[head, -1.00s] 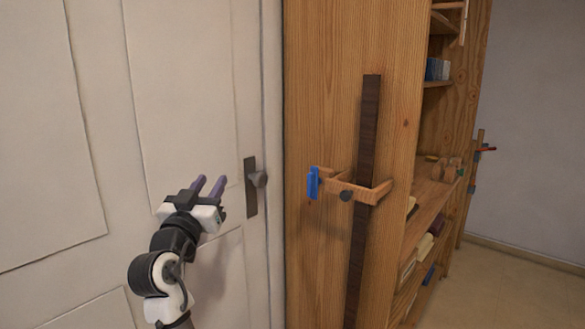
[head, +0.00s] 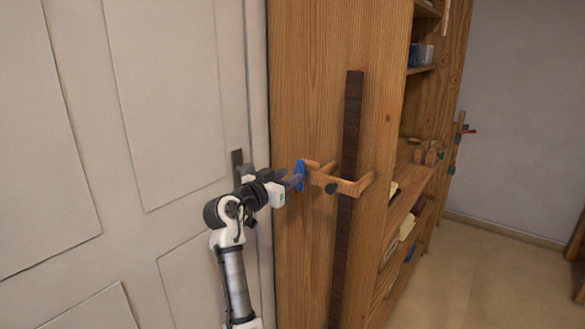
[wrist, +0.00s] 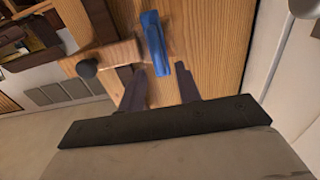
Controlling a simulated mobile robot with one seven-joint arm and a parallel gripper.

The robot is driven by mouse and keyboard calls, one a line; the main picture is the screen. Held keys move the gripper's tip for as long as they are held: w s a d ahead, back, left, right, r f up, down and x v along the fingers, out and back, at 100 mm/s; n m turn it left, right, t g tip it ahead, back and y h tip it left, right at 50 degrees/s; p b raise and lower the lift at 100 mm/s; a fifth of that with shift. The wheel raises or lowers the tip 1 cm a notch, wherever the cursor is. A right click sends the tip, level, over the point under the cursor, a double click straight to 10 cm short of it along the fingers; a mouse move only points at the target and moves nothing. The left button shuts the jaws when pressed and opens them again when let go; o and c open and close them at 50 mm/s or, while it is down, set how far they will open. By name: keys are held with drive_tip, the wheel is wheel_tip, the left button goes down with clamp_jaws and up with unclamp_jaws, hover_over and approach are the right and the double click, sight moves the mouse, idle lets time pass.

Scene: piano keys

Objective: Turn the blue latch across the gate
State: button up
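The blue latch (head: 299,176) is a small upright blue piece at the left end of a light wooden bracket on the side of the wooden cabinet. The bracket (head: 325,179), perhaps the gate, reaches across a dark vertical bar (head: 353,120) and carries a dark round knob (head: 331,188). My gripper (head: 291,179) is at the latch, coming from the left. In the wrist view its two purple fingers are apart, and the lower end of the blue latch (wrist: 154,40) shows between the fingertips (wrist: 157,75). I cannot tell whether they touch it.
A white door (head: 170,100) with a dark handle plate (head: 238,160) stands left, close behind my arm. The cabinet's shelves on the right hold books and wooden pieces (head: 425,155). Open floor (head: 490,270) lies at the right.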

drive_tip(key=shift+x, duration=1.35)
drive_tip(key=shift+c, duration=0.4)
clamp_jaws()
drive_tip(key=shift+p, duration=0.3)
drive_tip(key=shift+n, duration=0.3)
drive_tip(key=shift+w+a+f+n+p, duration=0.3)
drive_tip(key=shift+n+p, duration=0.9)
drive_tip(key=shift+n, duration=1.7)
drive_tip(key=shift+w+a+f+n+p, duration=0.1)
drive_tip(key=shift+a+f+n+p, duration=0.25)
drive_tip(key=shift+n+p, duration=1.7)
drive_tip(key=shift+w+a+f+n+p, duration=0.15)
drive_tip(key=shift+f+n+p, duration=0.2)
drive_tip(key=shift+n, duration=3.4)
drive_tip(key=shift+f, duration=0.1)
